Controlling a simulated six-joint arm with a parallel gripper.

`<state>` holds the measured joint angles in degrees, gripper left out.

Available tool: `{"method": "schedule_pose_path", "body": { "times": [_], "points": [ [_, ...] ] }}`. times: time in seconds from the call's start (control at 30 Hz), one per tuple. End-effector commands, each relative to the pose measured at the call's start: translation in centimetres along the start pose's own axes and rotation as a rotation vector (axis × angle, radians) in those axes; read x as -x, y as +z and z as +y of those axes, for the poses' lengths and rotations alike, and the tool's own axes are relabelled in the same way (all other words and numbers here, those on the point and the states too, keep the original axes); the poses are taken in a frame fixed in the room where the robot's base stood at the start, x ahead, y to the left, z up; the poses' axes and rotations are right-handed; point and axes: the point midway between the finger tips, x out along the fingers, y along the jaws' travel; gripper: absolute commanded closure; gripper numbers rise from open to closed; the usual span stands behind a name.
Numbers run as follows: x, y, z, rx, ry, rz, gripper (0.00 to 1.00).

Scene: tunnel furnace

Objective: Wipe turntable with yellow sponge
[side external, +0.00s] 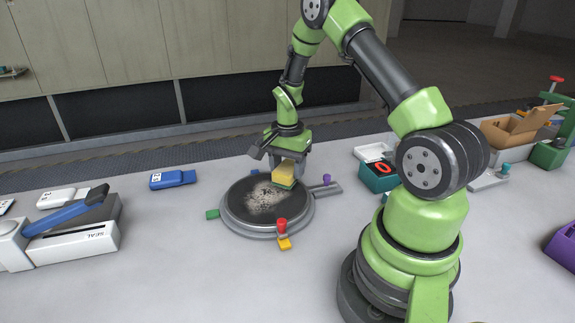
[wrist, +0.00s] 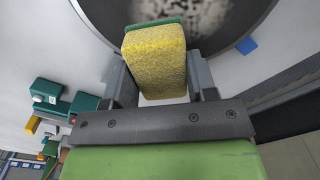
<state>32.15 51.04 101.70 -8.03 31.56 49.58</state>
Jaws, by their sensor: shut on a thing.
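The yellow sponge (side external: 285,173) has a green layer underneath, and it also shows large in the wrist view (wrist: 155,60). My gripper (side external: 287,162) is shut on the sponge, with one finger on each side of it (wrist: 160,78). The round dark turntable (side external: 238,205) stands on the bench with a grey rim. A pale, speckled dirty patch (side external: 265,197) covers much of its middle. The sponge is over the turntable's far right part. I cannot tell whether its underside touches the surface.
Red (side external: 282,228), green (side external: 212,214) and purple (side external: 326,180) knobs sit around the turntable's rim. A white sealer with a blue lever (side external: 70,235) stands left. A teal device with a red display (side external: 378,176) and an open cardboard box (side external: 515,132) are right.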

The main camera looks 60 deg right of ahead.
Motion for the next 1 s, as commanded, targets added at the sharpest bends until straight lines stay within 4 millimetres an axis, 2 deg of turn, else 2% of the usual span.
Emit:
{"method": "schedule_pose_path", "body": {
  "times": [1.0],
  "points": [
    [-1.5, 0.0, 0.0, 0.000, 0.001, 0.000, 0.67]
  ]
}}
